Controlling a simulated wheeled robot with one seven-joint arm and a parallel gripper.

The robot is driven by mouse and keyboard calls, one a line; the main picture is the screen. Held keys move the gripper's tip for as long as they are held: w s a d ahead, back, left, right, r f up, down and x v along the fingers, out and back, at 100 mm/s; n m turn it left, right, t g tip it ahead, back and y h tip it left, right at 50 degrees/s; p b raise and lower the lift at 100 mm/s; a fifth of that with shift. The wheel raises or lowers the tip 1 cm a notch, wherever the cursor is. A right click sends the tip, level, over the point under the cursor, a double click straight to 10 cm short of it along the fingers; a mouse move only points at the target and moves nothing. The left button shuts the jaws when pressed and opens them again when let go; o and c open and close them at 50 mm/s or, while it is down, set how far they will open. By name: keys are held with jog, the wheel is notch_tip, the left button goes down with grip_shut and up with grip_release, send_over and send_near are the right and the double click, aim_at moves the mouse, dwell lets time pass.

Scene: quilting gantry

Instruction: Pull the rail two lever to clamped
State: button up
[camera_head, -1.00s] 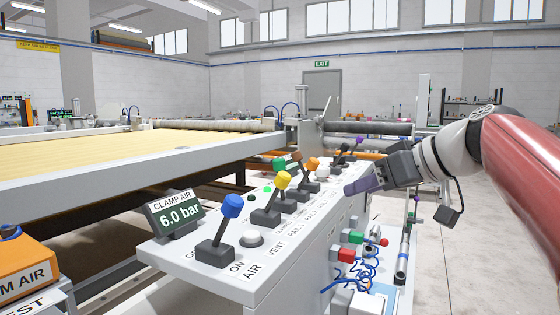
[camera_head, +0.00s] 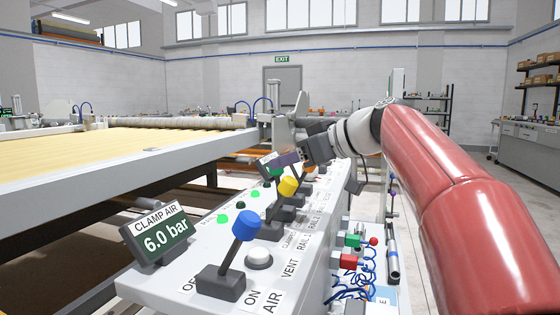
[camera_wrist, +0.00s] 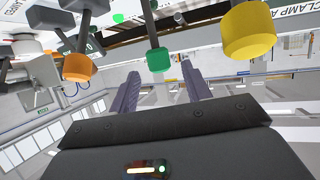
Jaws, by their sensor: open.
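The control panel (camera_head: 190,275) carries a row of levers with coloured knobs. The yellow-knobbed lever (camera_head: 288,186) stands behind the blue one, near the small RAIL labels. A green knob (camera_wrist: 158,59) shows in the wrist view between yellow (camera_wrist: 249,30) and orange (camera_wrist: 78,67) knobs. I cannot read which lever is rail two. My gripper (camera_head: 278,160) is open above the lever row, beyond the yellow knob. In the wrist view its two fingers (camera_wrist: 161,70) lie either side of the green knob's lower end; contact is not visible. My fingers and wrist hide the farther levers in the head view.
The blue AIR lever (camera_head: 246,225) and white VENT button (camera_head: 259,257) are at the panel's near end. A CLAMP AIR display (camera_head: 160,235) reads 6.0 bar. The quilting table (camera_head: 90,150) lies left. Hoses and valves (camera_head: 352,262) hang right of the panel.

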jog(key=shift+x, duration=1.2)
grip_shut()
